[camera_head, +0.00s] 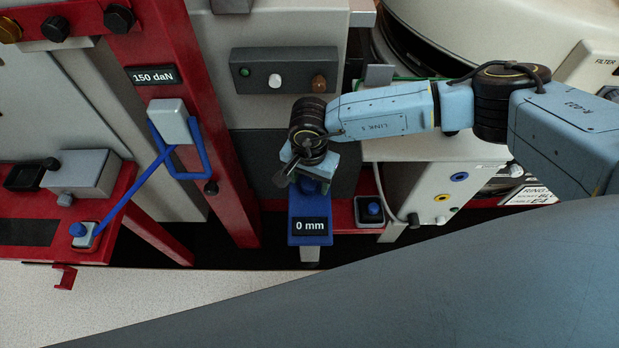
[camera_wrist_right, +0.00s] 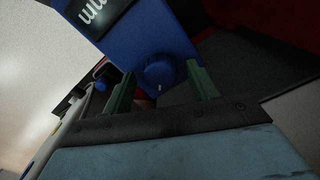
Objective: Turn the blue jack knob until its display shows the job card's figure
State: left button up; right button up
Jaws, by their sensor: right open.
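The blue jack (camera_head: 309,239) stands below the dark grey panel in the head view. Its display (camera_head: 309,227) reads 0 mm. Its blue knob (camera_wrist_right: 159,71) shows in the right wrist view with a small white mark near its lower edge. My right gripper (camera_head: 311,184) is over the upper part of the jack in the head view and hides most of the knob there. In the wrist view its two green fingers (camera_wrist_right: 160,88) are open, one on each side of the knob, with gaps visible. My left gripper is not in view. A job card is not clearly identifiable.
A red post with a 150 daN display (camera_head: 152,76) rises on the left, with a blue handle (camera_head: 205,150) beside it. A blue button box (camera_head: 370,210) sits right of the jack. A white box with coloured sockets (camera_head: 442,197) and a partly hidden printed card (camera_head: 532,195) are farther right.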

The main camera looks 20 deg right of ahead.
jog(key=shift+c, duration=0.2)
jog(key=c, duration=1)
jog(key=shift+o, duration=0.2)
